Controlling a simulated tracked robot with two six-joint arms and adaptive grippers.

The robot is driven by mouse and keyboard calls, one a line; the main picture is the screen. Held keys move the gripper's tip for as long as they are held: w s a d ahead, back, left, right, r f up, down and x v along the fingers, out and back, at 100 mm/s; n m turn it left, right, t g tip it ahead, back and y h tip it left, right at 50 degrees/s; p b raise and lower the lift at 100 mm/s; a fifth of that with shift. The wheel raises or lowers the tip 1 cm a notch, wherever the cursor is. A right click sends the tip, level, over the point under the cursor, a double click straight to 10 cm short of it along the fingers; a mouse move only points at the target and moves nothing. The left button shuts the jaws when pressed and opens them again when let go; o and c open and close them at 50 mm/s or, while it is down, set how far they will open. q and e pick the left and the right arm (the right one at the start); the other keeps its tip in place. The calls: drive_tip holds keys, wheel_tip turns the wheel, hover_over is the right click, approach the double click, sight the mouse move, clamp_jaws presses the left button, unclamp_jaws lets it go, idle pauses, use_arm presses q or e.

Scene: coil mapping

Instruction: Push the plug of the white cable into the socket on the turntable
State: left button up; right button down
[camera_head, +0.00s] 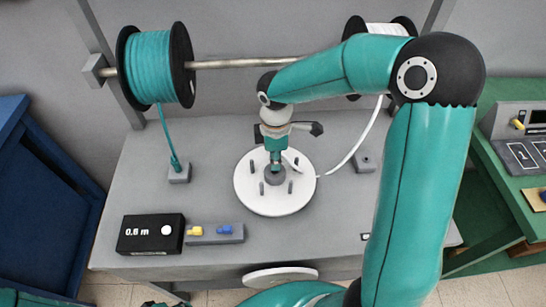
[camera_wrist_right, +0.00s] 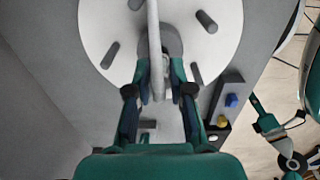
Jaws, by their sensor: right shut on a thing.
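The white turntable (camera_head: 252,201) with several grey pegs lies on the grey bench. At its middle is a grey round hub (camera_head: 275,176); I cannot make out the socket opening. My right gripper (camera_head: 275,160) points down over the hub, shut on the plug end of the white cable. In the right wrist view, the white cable (camera_wrist_right: 154,35) runs between my right fingers (camera_wrist_right: 160,88) and across the hub (camera_wrist_right: 173,42). The plug is mostly hidden by the fingers, so I cannot tell how deep it sits. Dark parts at the head view's bottom edge may be my left gripper.
A teal cable spool (camera_head: 158,65) hangs on a rod, its cable running to a grey block (camera_head: 179,174). The white spool (camera_head: 385,29) is partly behind my right arm. A black 0.6 m box (camera_head: 150,235) and yellow and blue buttons (camera_head: 215,234) stand front left.

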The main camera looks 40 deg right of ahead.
drive_tip(key=shift+f+b, duration=0.5)
drive_tip(key=shift+f, duration=0.15)
idle(0.5)
drive_tip(key=c, duration=1)
unclamp_jaws()
drive_tip(key=shift+o, duration=0.2)
wheel_tip(320, 180, up, 12)
